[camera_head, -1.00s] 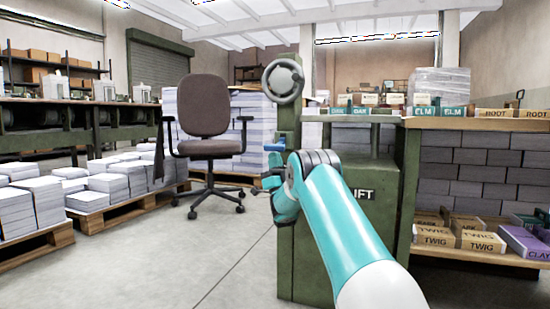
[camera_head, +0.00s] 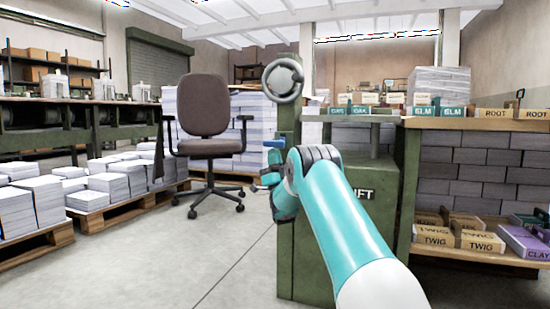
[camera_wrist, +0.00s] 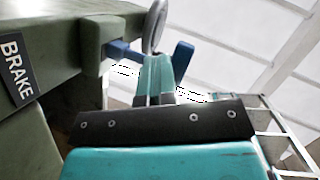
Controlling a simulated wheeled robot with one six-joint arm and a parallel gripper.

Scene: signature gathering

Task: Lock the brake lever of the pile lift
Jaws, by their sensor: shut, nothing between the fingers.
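The green pile lift (camera_head: 305,258) stands in the middle of the head view, with a grey handwheel (camera_head: 283,80) on its post. The blue brake lever (camera_head: 273,143) sticks out from the post below the wheel. In the wrist view, a BRAKE label (camera_wrist: 14,70) is on the green housing at left. Blue lever parts (camera_wrist: 122,51) show on both sides of my fingers there; the fingers hide the part between. My gripper (camera_wrist: 154,75) is shut and empty, right by the lever. I cannot tell whether it touches. In the head view, my arm partly hides the gripper.
An office chair (camera_head: 204,105) stands left of the lift. Pallets of paper stacks (camera_head: 105,183) lie farther left. A shelf unit with boxes of type labels (camera_head: 434,236) stands close on the right. Open floor (camera_head: 165,260) lies left of the lift.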

